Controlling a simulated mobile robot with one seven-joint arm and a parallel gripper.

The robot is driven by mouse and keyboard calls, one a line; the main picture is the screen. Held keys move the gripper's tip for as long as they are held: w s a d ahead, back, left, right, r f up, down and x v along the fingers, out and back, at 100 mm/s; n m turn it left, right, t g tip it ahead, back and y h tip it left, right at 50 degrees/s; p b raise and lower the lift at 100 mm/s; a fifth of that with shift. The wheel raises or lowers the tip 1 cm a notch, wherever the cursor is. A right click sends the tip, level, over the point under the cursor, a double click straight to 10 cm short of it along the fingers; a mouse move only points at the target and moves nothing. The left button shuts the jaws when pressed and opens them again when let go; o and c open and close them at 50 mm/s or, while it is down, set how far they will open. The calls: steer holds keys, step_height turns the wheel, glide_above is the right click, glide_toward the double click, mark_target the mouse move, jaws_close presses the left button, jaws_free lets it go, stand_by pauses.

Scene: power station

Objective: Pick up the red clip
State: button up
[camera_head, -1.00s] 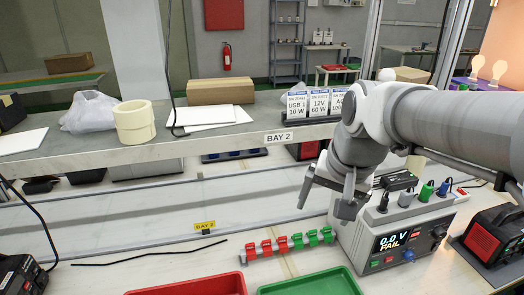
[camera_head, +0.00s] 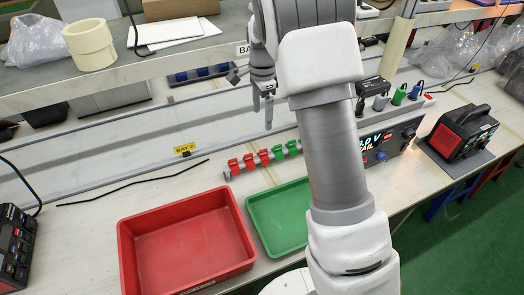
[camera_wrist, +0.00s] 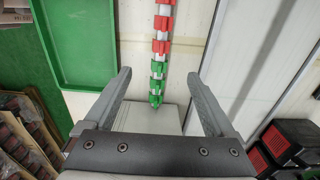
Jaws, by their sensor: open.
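Three red clips (camera_head: 249,160) sit in a row on the left part of a pale rail on the bench, followed by green clips (camera_head: 279,152) to the right. In the wrist view, red clips (camera_wrist: 161,46) show at the top of the rail and green clips (camera_wrist: 157,84) lie lower, between the fingers. My gripper (camera_head: 262,105) is open and empty, above and behind the rail in the head view. In the wrist view its fingertips (camera_wrist: 158,75) stand apart on either side of the rail, not touching any clip. My arm hides the rail's right end in the head view.
A red tray (camera_head: 188,284) and a green tray (camera_head: 280,217) lie in front of the rail. The tester box (camera_head: 395,140) with its display stands to the right, partly behind my arm. A black and red unit (camera_head: 460,140) is further right. A shelf (camera_head: 110,72) runs behind.

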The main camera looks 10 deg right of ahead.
mark_target(263, 150)
step_height(263, 150, down, 12)
steer(key=shift+f+b, duration=0.2)
steer(key=shift+b, duration=0.15)
steer(key=shift+w+d+f, duration=0.1)
steer(key=shift+w+f, duration=0.05)
steer(key=shift+f, duration=1.2)
steer(key=shift+w+d+f, duration=0.1)
steer(key=shift+f, duration=1.2)
steer(key=c, duration=1.4)
steer(key=shift+r, duration=0.15)
